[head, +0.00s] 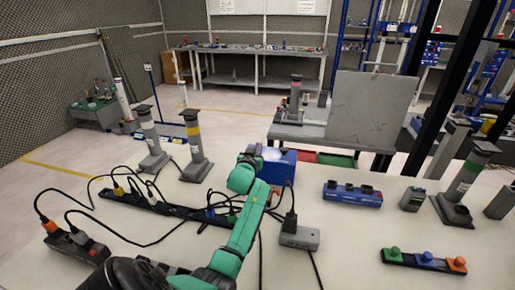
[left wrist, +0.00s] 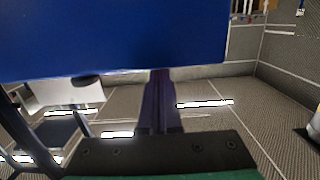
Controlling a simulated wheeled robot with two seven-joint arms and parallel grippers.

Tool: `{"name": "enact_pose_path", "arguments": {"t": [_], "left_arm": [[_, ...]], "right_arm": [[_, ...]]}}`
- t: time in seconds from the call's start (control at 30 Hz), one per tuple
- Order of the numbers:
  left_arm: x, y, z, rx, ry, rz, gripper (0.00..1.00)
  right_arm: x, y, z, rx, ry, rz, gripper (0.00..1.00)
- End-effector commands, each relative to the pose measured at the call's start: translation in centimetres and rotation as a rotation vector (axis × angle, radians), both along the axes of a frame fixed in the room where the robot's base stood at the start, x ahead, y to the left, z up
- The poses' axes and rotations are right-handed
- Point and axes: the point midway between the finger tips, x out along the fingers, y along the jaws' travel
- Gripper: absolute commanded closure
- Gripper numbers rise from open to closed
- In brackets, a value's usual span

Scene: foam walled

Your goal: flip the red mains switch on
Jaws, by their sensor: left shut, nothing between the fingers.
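A blue box (head: 284,168) stands near the far edge of the pale table in the head view. It also fills the top of the left wrist view (left wrist: 115,35), very close. My left gripper (left wrist: 160,78) is shut and empty, its fingertips at the lower edge of the blue box in that view; I cannot tell whether they touch it. In the head view my green left arm reaches to this box and hides part of it. I cannot make out a red switch on its visible faces. A small red spot shows on a grey socket block (head: 78,247) at front left. My right gripper is not in view.
A long dark power strip (head: 160,204) with plugs and loose black cables lies left of my arm. A grey box (head: 299,237) with a plug, a blue socket box (head: 352,195) and a strip of coloured knobs (head: 424,261) lie to the right. Upright posts (head: 195,147) line the back.

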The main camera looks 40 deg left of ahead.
Motion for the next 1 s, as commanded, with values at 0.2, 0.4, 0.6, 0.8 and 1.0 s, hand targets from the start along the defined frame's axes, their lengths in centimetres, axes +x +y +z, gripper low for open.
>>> {"name": "enact_pose_path", "arguments": {"t": [0.2, 0.4, 0.6, 0.8, 1.0], "left_arm": [[0.2, 0.2, 0.9, -0.053, 0.099, 0.000, 1.00], [0.3, 0.1, -0.4, -0.058, 0.103, 0.000, 1.00], [0.5, 0.3, 1.8, -0.057, 0.102, -0.001, 1.00], [-0.6, -0.3, 4.3, -0.057, 0.105, -0.003, 1.00], [-4.5, -2.4, 6.1, -0.057, 0.103, -0.003, 1.00]], "right_arm": [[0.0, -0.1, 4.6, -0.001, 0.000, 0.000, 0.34], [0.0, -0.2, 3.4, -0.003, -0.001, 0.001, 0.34], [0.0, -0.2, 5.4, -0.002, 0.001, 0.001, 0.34], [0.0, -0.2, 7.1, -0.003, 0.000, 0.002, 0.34], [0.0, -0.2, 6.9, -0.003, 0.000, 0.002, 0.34]]}}
